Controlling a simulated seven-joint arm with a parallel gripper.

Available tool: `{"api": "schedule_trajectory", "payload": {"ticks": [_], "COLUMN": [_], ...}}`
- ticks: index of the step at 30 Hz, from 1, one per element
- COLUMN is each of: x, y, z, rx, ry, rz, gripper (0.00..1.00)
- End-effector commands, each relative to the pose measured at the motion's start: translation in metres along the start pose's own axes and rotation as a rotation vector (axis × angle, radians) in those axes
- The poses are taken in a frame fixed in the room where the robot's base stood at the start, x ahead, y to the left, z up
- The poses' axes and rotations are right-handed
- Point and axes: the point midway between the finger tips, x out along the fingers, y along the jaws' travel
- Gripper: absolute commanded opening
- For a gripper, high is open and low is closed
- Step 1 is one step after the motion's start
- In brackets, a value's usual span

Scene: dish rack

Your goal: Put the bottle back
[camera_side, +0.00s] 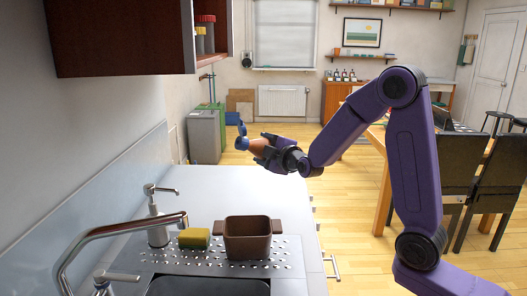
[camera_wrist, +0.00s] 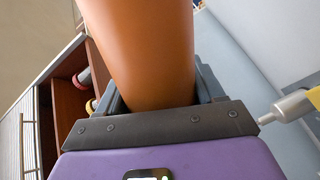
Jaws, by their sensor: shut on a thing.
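An orange-brown bottle (camera_side: 259,147) with a blue top (camera_side: 241,138) is held in the air above the far part of the counter, tilted well over with its blue top to the left. My gripper (camera_side: 267,150) is shut around it. In the wrist view the bottle (camera_wrist: 145,45) fills the upper middle between the fingers, and its top is out of frame. The parts of the bottle behind the fingers are hidden.
The grey counter (camera_side: 215,185) is clear beyond the sink. An open red-brown cupboard (camera_side: 125,35) with several jars hangs above left.

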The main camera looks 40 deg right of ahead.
Motion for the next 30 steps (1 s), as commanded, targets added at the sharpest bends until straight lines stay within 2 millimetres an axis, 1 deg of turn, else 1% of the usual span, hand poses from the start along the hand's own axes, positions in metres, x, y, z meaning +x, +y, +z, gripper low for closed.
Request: {"api": "schedule_trajectory", "payload": {"ticks": [3,8,14,18,20,24,30], "x": [0.004,0.009,0.017,0.026,0.031,0.044,0.047], "y": [0.003,0.005,0.010,0.016,0.019,0.027,-0.006], "z": [0.003,0.008,0.019,0.030,0.036,0.055,0.067], "rx": [0.179,0.428,0.740,0.926,0.991,1.116,1.145], "ry": [0.006,0.017,0.030,0.037,0.039,0.042,0.044], "rz": [0.012,0.029,0.062,0.092,0.106,0.138,0.133], "gripper": [0.50,0.50,0.50,0.50,0.50,0.50,0.50]}}
